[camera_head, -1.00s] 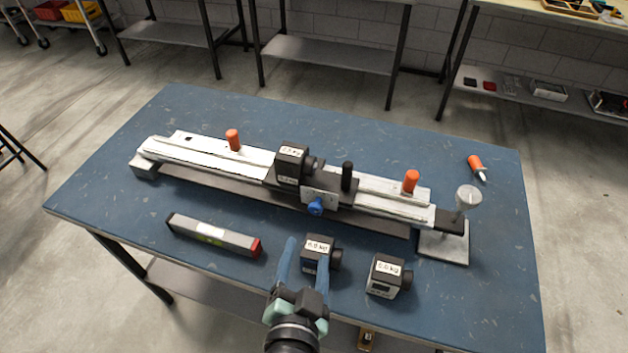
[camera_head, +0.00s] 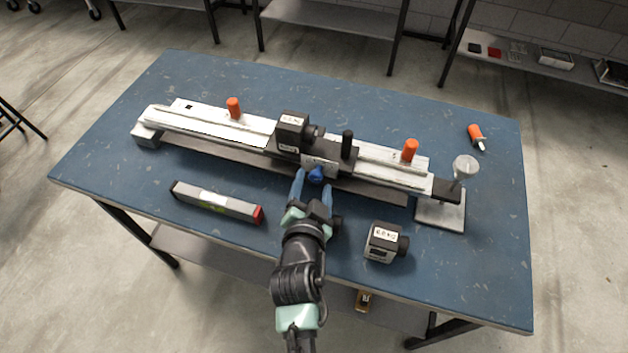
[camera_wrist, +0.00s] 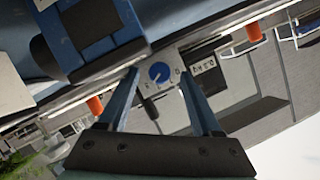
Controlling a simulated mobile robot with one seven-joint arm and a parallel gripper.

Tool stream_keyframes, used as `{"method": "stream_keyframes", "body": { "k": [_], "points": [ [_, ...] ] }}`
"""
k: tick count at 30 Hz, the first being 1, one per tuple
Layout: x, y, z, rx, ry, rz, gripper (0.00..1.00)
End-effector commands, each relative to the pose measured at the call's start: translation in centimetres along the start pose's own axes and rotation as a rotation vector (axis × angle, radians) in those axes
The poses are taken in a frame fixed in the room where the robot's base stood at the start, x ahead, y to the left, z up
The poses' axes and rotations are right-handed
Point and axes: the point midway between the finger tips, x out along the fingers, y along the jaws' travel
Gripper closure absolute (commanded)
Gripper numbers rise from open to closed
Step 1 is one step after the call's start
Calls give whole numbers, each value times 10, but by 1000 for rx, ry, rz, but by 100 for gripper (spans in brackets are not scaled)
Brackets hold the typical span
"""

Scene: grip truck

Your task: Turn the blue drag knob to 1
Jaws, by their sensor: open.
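The blue drag knob (camera_head: 316,174) sits on a pale plate on the front of the black carriage (camera_head: 335,152) on the white rail. In the wrist view the knob (camera_wrist: 159,72) shows a white pointer mark aimed at its lower left, with small markings on the plate around it that are too small to read surely. My gripper (camera_head: 313,178) is open, its two blue fingers on either side of the knob, in front of the plate. In the wrist view the fingers (camera_wrist: 159,75) flank the knob with gaps, and no contact shows.
A black weight block (camera_head: 292,133) rides on the carriage beside a black upright handle (camera_head: 347,144). Orange pegs (camera_head: 234,108) stand on the rail (camera_head: 200,126). Another block is mostly hidden behind my gripper.

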Motion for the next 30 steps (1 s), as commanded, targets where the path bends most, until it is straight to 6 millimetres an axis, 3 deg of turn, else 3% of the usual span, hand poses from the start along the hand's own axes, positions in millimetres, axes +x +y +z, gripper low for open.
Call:
{"method": "stream_keyframes", "body": {
  "k": [6,14,25,30],
  "points": [
    [11,0,0,0,0,1,34],
    [12,0,0,0,0,0,34],
    [12,0,0,0,0,1,99],
    [12,0,0,0,0,1,100]
  ]
}}
